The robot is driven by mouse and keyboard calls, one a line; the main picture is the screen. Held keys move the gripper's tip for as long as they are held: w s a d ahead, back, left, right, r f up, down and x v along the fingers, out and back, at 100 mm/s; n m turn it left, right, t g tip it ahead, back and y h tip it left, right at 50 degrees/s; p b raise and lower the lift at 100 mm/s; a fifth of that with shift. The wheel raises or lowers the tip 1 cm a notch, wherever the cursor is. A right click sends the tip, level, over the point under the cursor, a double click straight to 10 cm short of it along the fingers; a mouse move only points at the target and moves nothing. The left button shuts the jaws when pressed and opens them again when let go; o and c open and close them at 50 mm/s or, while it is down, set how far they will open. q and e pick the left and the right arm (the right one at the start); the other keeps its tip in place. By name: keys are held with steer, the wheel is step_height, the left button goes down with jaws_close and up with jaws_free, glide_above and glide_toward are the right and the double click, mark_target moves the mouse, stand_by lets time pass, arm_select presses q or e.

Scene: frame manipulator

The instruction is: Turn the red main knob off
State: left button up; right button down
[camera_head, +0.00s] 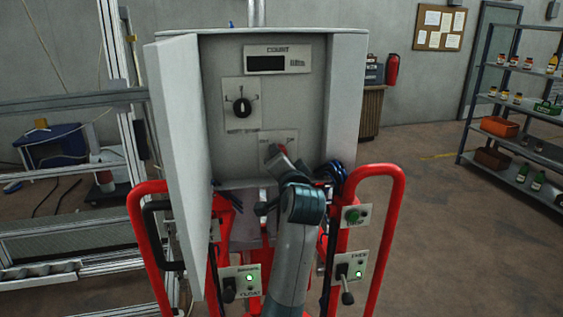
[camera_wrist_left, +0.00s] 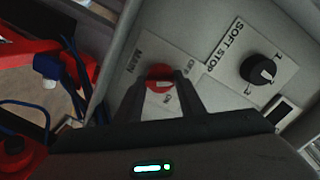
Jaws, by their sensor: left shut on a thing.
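The red main knob (camera_wrist_left: 158,71) sits on a white plate marked MAIN in the left wrist view. In the head view the knob (camera_head: 273,149) shows small on the lower part of the open cabinet's inner panel (camera_head: 310,110), partly covered by my gripper. My left gripper (camera_wrist_left: 161,82) is shut on the knob, one finger on each side of it. In the head view the left gripper (camera_head: 279,157) reaches up to the panel from below. The knob's exact pointing direction is hard to tell. My right gripper is in neither view.
A black SOFT STOP knob (camera_wrist_left: 258,69) sits on a plate beside the main knob; it also shows in the head view (camera_head: 242,107). A COUNT display (camera_head: 278,63) is above. The cabinet door (camera_head: 180,150) stands open at left. Red tube handles (camera_head: 385,172) flank the front.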

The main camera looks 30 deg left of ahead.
arm_select(q)
steer(key=shift+n, duration=1.2)
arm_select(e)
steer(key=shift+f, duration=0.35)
arm_select(q)
steer(key=shift+b, duration=0.3)
steer(key=o, duration=1)
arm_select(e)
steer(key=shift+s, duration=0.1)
